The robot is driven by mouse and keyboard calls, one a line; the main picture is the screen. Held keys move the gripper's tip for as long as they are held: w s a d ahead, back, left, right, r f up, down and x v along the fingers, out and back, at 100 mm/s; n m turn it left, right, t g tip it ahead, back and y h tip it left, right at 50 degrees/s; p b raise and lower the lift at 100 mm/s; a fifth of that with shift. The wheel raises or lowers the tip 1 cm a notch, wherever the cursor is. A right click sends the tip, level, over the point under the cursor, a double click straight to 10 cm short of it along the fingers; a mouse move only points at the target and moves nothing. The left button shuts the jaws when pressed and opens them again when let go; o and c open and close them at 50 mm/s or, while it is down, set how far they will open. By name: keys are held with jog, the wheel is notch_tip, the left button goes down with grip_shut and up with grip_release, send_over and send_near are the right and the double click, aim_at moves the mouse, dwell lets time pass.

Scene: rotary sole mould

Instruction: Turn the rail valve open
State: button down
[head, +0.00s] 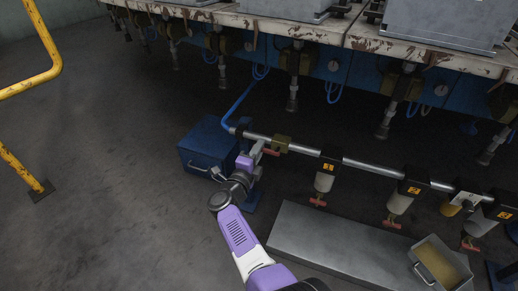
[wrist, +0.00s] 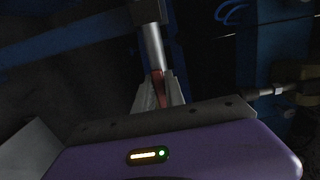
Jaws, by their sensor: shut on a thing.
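The rail valve is a brass-coloured block (head: 280,144) on the left part of the grey pipe rail (head: 305,150) in the head view. Its red lever (head: 271,153) shows just below and left of the block. My gripper (head: 256,150) is at the lever, under the rail. In the wrist view the red lever (wrist: 158,84) lies between the fingers of my gripper (wrist: 158,92), which are shut on it. Much of the lever is hidden by the fingers, and the wrist view is dark.
A blue toolbox (head: 206,146) stands on the floor left of my gripper. Filter bowls with red taps (head: 317,202) hang from the rail to the right. A grey plate (head: 340,243) and a metal bin (head: 441,264) lie below. A yellow railing (head: 40,70) is at the left.

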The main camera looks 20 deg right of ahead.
jog(key=shift+f, duration=0.15)
jog(key=c, duration=1.4)
grip_release()
jog(key=shift+s, duration=0.1)
jog(key=p+v, duration=0.3)
jog(key=v, duration=0.4)
jog(key=shift+s+a+p, duration=0.25)
jog(key=shift+p, duration=0.15)
